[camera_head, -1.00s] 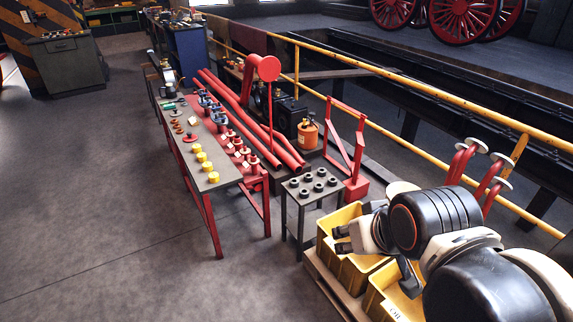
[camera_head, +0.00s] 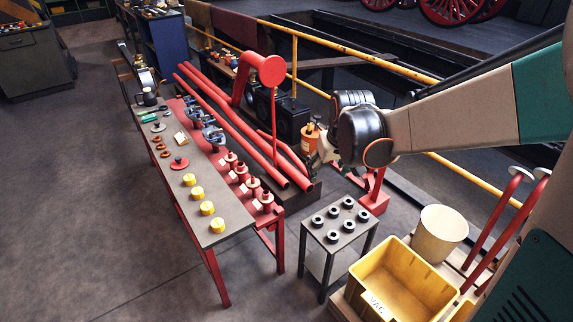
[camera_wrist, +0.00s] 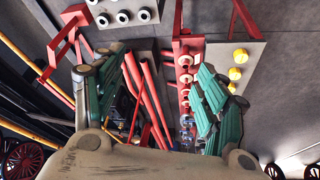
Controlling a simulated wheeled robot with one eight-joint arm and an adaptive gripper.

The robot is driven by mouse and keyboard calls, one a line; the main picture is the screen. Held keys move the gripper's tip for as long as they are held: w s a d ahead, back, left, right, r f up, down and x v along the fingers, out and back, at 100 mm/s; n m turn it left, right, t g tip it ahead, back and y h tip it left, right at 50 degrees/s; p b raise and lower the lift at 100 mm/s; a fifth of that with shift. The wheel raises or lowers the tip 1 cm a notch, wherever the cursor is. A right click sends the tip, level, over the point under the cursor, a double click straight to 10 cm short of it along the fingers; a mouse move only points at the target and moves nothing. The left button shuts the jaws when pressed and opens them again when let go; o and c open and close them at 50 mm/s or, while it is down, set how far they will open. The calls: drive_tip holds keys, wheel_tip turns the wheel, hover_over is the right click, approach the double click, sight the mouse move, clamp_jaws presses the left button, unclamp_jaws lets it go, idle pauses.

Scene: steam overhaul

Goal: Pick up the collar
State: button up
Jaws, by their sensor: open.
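Several dark ring-shaped pieces, which look like collars (camera_head: 333,212), stand in two rows on a small grey-topped stand (camera_head: 340,246). I cannot tell which one the task means. In the wrist view, rings (camera_wrist: 122,17) show at the top edge, pale on their near faces. My gripper (camera_wrist: 160,80) is open and empty, its two green-padded fingers wide apart. In the head view, my gripper (camera_head: 323,158) is partly hidden by the wrist. It hangs above and behind the stand, apart from the rings.
A long table (camera_head: 232,217) left of the stand holds yellow caps (camera_head: 207,208), red fittings (camera_head: 248,186) and small rings. Red pipes (camera_head: 225,110) lie behind it. A yellow bin (camera_head: 400,285) and a cream bucket (camera_head: 440,232) stand to the right. Floor at left is clear.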

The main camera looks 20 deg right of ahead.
drive_tip(key=w+d+f+g, duration=0.1)
drive_tip(key=w+d+f, duration=0.35)
drive_tip(key=f, duration=0.35)
drive_tip(key=g+b, duration=0.2)
drive_tip(key=b, duration=0.1)
hover_over(334, 234)
drive_tip(key=s+a, duration=0.1)
drive_tip(key=s, duration=0.1)
wheel_tip(334, 234, down, 33)
drive_tip(key=shift+a+f, duration=0.1)
drive_tip(key=shift+f, duration=0.05)
drive_tip(key=shift+w+d+f+b, duration=0.15)
drive_tip(key=shift+f+b, duration=0.3)
drive_tip(key=shift+f, duration=0.5)
drive_tip(key=shift+w+f+b, duration=0.15)
drive_tip(key=shift+f+b, duration=0.25)
drive_tip(key=shift+f, duration=0.6)
drive_tip(key=shift+w+d+f+b, duration=0.15)
drive_tip(key=shift+f+b, duration=0.3)
drive_tip(key=shift+f, duration=0.5)
drive_tip(key=shift+a+r, duration=0.1)
drive_tip(key=c, duration=1.5)
